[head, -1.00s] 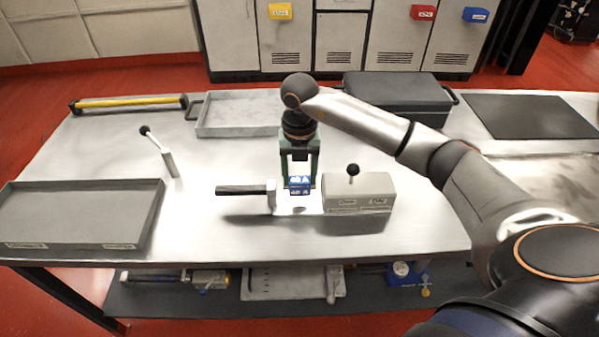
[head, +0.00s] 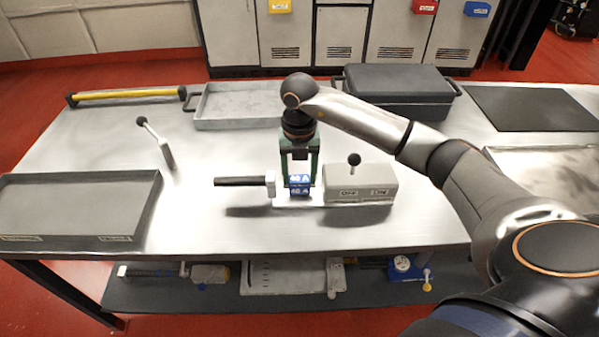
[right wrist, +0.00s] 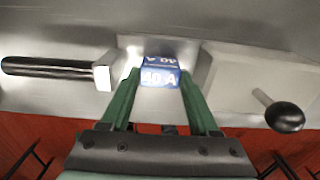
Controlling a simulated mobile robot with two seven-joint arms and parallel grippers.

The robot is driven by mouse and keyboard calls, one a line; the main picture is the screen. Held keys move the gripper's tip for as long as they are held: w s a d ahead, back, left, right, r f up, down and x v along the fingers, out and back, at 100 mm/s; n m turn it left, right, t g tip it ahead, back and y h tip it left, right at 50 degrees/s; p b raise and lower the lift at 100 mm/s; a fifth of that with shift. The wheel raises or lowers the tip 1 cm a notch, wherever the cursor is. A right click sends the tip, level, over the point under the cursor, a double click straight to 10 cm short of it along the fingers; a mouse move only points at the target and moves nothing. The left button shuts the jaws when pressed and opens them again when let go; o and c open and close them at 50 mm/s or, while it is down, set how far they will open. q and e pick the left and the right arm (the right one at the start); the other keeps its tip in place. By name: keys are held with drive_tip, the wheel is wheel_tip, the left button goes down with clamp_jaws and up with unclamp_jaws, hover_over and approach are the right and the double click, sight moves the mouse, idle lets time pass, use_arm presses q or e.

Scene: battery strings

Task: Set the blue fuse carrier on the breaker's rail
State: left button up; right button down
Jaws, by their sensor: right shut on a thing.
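The blue fuse carrier (head: 300,184), marked 40 A, is between the fingers of my right gripper (head: 300,180), which is shut on it. It also shows in the right wrist view (right wrist: 160,76) between the green fingers (right wrist: 160,92). The breaker (head: 360,184) is a grey box with a black ball lever, just right of the carrier. Its pale rail (head: 312,201) runs left from the box, under the carrier. A white block with a black handle (head: 240,181) stands at the rail's left end. I cannot tell whether the carrier touches the rail. My left gripper is out of view.
A grey tray (head: 150,205) lies at the left and another tray (head: 198,113) at the back. A dark lidded case (head: 400,82) stands behind my right arm. A ball-topped lever (head: 166,154) stands at left. The table front is clear.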

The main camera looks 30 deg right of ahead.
sight(300, 179)
drive_tip(key=shift+f, duration=0.4)
drive_tip(key=shift+c, duration=0.2)
unclamp_jaws()
wheel_tip(300, 179, up, 13)
drive_tip(key=shift+f, duration=0.2)
drive_tip(key=shift+s, duration=0.1)
